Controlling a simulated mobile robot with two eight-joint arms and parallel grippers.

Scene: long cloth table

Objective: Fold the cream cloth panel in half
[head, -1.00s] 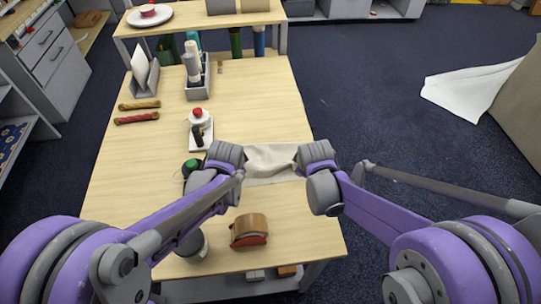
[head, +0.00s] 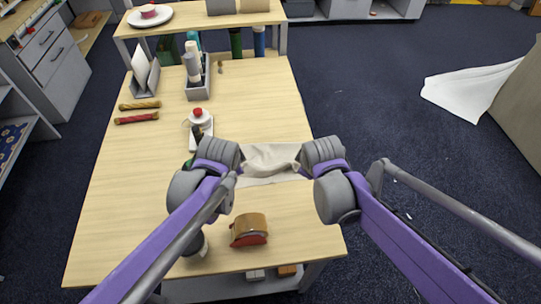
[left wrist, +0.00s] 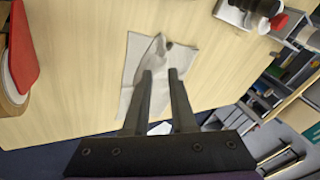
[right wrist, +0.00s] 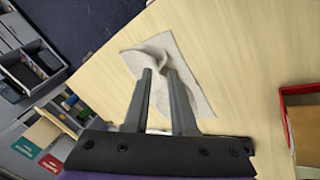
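The cream cloth (head: 268,163) lies on the wooden table between my two wrists, partly hidden by them in the head view. In the left wrist view the cloth (left wrist: 132,70) has a raised ridge near my left gripper (left wrist: 160,73). That gripper's fingers stand apart, with cloth showing between them. In the right wrist view the cloth (right wrist: 188,72) is rumpled, with a raised curl at the tips of my right gripper (right wrist: 158,72). Its fingers are also apart, with a narrow gap. I cannot tell whether any finger touches the cloth. Both sets of fingertips are hidden in the head view.
A brown and red object (head: 249,230) stands at the near part of the wooden table (head: 120,215). A white tray (head: 203,128) with a red-topped item lies beyond my left wrist. A grey caddy (head: 198,85) with bottles stands farther back. The table is clear at the left.

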